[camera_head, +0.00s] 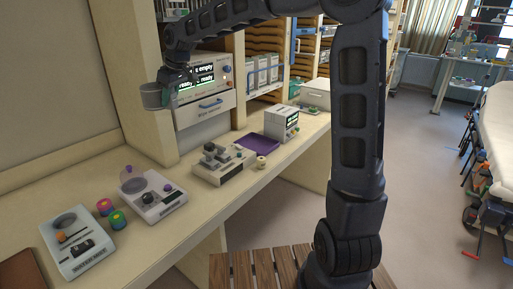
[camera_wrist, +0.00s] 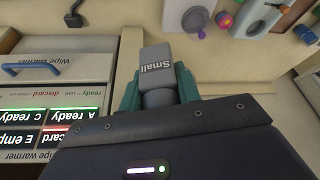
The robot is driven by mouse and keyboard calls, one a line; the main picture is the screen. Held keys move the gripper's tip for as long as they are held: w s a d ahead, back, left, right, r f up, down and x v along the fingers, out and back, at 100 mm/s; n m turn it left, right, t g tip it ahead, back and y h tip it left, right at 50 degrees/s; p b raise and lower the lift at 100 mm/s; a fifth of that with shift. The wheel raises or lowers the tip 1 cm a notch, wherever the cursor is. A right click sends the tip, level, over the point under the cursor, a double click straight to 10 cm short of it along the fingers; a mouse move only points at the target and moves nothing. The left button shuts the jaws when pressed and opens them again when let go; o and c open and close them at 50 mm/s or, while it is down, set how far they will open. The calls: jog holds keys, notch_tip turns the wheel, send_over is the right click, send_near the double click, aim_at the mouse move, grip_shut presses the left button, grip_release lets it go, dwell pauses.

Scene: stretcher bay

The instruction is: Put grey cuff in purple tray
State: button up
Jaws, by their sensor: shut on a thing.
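The grey cuff (camera_head: 154,97) is held in the air above the counter, at the upper left of the head view. In the wrist view the cuff (camera_wrist: 156,55) carries the word "Small" and sits between the teal fingers. My gripper (camera_head: 167,91) is shut on it; the fingers also show in the wrist view (camera_wrist: 158,88). The purple tray (camera_head: 258,144) lies flat on the counter, to the right of and below my gripper in the head view, and looks empty. I do not make out the tray in the wrist view.
The wipe warmer (camera_head: 203,90) with a blue-handled drawer stands close to my gripper. A grey device (camera_head: 223,165) stands just left of the tray, a white box device (camera_head: 281,123) behind it, and a small beige roll (camera_head: 261,162) in front. More devices (camera_head: 152,193) stand at the left.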

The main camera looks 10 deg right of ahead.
jog(key=s+d, duration=0.1)
jog(key=d, duration=0.4)
jog(key=m+t+h, duration=0.1)
jog(key=m, duration=0.3)
send_over(262, 148)
jog(key=s+d, duration=0.1)
notch_tip(262, 148, down, 14)
jog(key=f, duration=2)
jog(key=shift+d, duration=0.25)
jog(key=o, duration=0.6)
jog(key=shift+f, duration=0.15)
jog(key=o, duration=0.5)
jog(key=shift+c, duration=0.2)
